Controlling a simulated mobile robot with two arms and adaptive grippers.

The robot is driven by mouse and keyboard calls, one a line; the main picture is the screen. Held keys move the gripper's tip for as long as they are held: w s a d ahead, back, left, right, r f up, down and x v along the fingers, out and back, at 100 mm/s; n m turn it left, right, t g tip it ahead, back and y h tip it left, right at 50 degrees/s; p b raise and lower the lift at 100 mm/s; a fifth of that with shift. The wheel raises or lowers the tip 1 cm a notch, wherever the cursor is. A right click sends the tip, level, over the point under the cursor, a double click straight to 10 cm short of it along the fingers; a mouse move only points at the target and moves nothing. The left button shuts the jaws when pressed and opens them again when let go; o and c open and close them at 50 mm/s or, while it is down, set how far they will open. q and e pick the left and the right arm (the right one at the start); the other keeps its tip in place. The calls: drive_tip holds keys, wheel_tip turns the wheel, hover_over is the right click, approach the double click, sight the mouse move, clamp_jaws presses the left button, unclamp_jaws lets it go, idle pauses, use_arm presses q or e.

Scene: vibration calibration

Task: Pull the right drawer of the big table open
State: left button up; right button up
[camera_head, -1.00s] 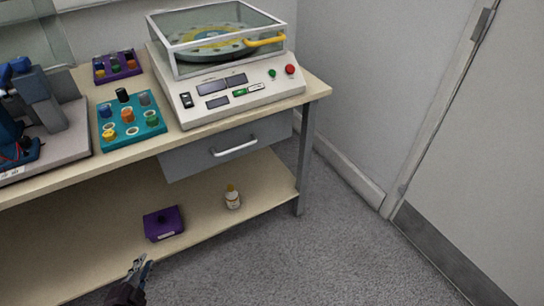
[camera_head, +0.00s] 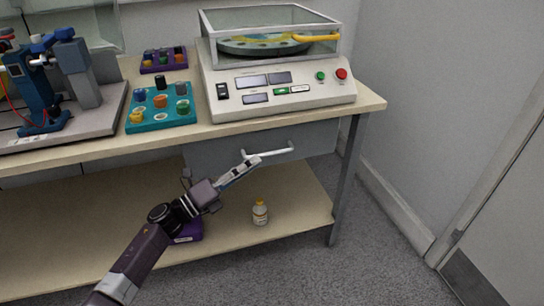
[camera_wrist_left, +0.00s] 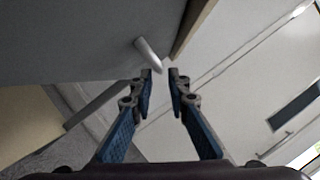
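The right drawer (camera_head: 215,152) of the big table is a grey front under the tabletop, looking shut. Its pale bar handle (camera_head: 280,152) runs across it. My left gripper (camera_head: 249,162) is at the left end of the handle, hiding part of the drawer front. In the left wrist view, the fingers (camera_wrist_left: 160,80) are open with a narrow gap and nothing between them. The handle's end (camera_wrist_left: 147,52) shows just beyond the fingertips, slightly left of the gap. Whether they touch cannot be told. My right gripper is not in view.
A centrifuge-like machine (camera_head: 280,95) with a clear lid stands on the tabletop (camera_head: 370,98) above the drawer. A teal tray (camera_head: 160,122) and purple tray (camera_head: 163,68) are left of it. A bottle (camera_head: 260,213) and purple box (camera_head: 190,231) sit on the lower shelf (camera_head: 300,200).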

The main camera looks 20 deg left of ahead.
sight(266, 155)
use_arm(q)
drive_tip(key=x, duration=0.5)
drive_tip(key=shift+w+d, duration=0.15)
drive_tip(key=shift+w, duration=0.15)
clamp_jaws()
